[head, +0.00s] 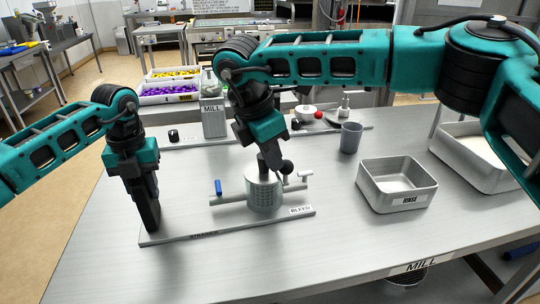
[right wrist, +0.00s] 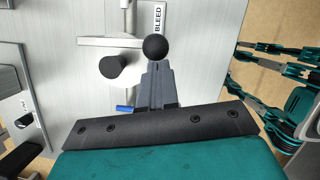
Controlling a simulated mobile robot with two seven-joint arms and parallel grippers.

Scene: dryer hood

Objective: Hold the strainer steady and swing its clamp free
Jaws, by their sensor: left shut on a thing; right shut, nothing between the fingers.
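The strainer (head: 264,196) is a grey perforated cylinder with side pipes, on a long base plate (head: 225,229). A black ball knob (head: 286,167), seemingly the clamp's handle end, shows above it; in the right wrist view the ball (right wrist: 155,48) is just beyond my right fingertips. My right gripper (head: 268,155) is shut and empty, over the strainer beside the ball; I cannot tell if they touch. My left gripper (head: 150,226) is shut at the plate's left end; its fingers hide what they grip. A blue lever (head: 218,187) is on the left pipe.
A BLEED label (head: 300,210) marks the plate's right end. A grey cup (head: 351,138) and a RINSE tray (head: 398,185) stand to the right. A MILL box (head: 214,120) and a long plate stand behind. The table front is clear.

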